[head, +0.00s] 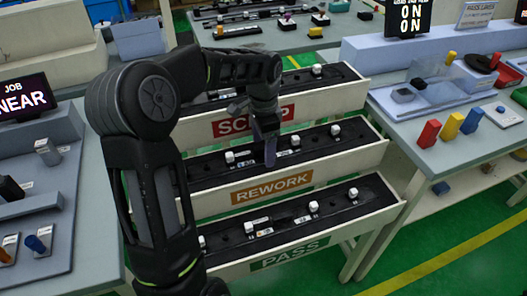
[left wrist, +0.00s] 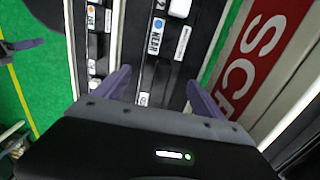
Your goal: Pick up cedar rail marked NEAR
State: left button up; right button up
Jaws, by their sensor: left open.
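A dark rail (left wrist: 157,45) with white labels lies in the tray signed REWORK. One label (left wrist: 154,36) appears to read NEAR, though the small print is hard to read. White blocks stand on the rails, one (left wrist: 180,8) beside this label. In the head view a labelled rail (head: 283,153) shows in the same tray. My left gripper (head: 268,150) points down over this tray. In the left wrist view its open fingers (left wrist: 162,92) stand on either side of the rail, with nothing held. My right gripper is out of view.
The SCRAP tray (head: 349,96) is behind and the PASS tray (head: 398,208) in front, both holding rails. A screen (head: 22,98) at left reads JOB NEAR. A right table (head: 390,100) carries coloured blocks. Green floor lies beyond the trays.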

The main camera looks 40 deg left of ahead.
aim_at(263, 146)
pick_arm(q)
jog(key=shift+f, duration=0.6)
jog(key=shift+c, duration=0.3)
grip_shut()
dwell(0.5)
jog(key=shift+r, duration=0.2)
notch_tip(263, 146, up, 10)
jog(key=shift+f, duration=0.1)
dwell(0.4)
dwell(0.4)
